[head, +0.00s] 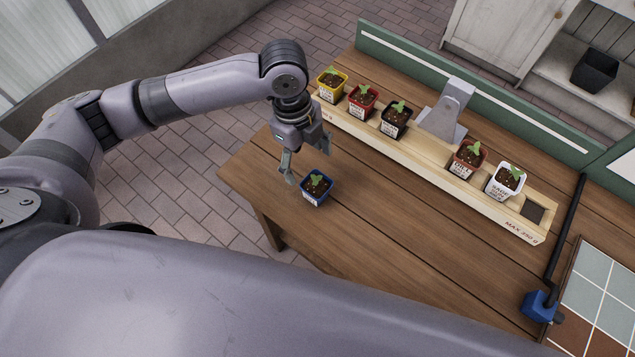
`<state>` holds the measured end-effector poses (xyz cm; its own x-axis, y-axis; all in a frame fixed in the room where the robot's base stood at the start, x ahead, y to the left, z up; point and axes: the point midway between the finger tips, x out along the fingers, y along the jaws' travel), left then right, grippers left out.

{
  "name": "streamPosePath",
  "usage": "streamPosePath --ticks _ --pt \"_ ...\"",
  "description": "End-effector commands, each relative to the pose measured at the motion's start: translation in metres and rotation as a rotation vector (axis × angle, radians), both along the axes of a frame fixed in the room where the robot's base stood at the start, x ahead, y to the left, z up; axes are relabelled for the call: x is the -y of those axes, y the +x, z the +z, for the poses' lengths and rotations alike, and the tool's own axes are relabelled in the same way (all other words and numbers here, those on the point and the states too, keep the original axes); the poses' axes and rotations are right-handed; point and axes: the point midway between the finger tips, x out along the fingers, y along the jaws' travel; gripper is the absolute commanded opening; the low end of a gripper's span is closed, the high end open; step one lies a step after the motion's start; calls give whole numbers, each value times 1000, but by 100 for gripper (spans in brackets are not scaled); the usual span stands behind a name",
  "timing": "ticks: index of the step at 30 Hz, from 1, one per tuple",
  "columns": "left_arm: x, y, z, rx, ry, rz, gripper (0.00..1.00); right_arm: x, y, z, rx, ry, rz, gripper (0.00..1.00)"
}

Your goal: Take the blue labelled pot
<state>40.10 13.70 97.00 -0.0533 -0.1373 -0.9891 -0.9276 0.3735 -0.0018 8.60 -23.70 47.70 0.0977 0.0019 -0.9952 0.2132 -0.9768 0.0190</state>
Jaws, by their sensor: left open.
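The blue pot (316,190) stands upright on the wooden table, near its left end. It holds dark soil and a small green seedling, and a white label shows on its front. My left gripper (308,171) is open just above and behind the pot. One finger hangs at the pot's left side, apart from or very close to it; I cannot tell if they touch. My right gripper is not in view.
A wooden rack (415,158) behind the pot holds yellow (329,87), red (361,101), black (394,121), brown (466,160) and white (504,182) pots around a grey bracket (445,112). A blue clamp (539,306) lies at right. The table's front middle is clear.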

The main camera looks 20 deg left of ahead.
Motion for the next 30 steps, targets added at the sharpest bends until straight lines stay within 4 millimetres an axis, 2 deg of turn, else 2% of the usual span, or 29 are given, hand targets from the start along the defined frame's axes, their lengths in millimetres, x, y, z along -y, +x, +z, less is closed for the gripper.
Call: streamPosePath --ticks 1,3,5,7,9,13,16,20,25,30 --pt "2 -2 -10 -4 1 0 72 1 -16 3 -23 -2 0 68" --pt "4 -2 -26 -3 0 1 72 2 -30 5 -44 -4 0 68" --pt "6 -3 -38 -3 1 2 72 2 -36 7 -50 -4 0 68" --pt "8 -3 -52 -2 1 1 72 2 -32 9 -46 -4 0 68" --pt "9 -3 -62 0 0 1 72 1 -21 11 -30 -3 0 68" --pt "11 -3 -74 1 0 2 72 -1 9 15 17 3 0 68" --pt "12 -3 -79 3 -1 1 72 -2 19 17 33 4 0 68" --pt "16 -2 -92 0 0 1 72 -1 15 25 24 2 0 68" --pt "21 -2 -117 2 -1 1 72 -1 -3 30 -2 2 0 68" --pt "22 -2 -128 3 0 0 72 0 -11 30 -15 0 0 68"
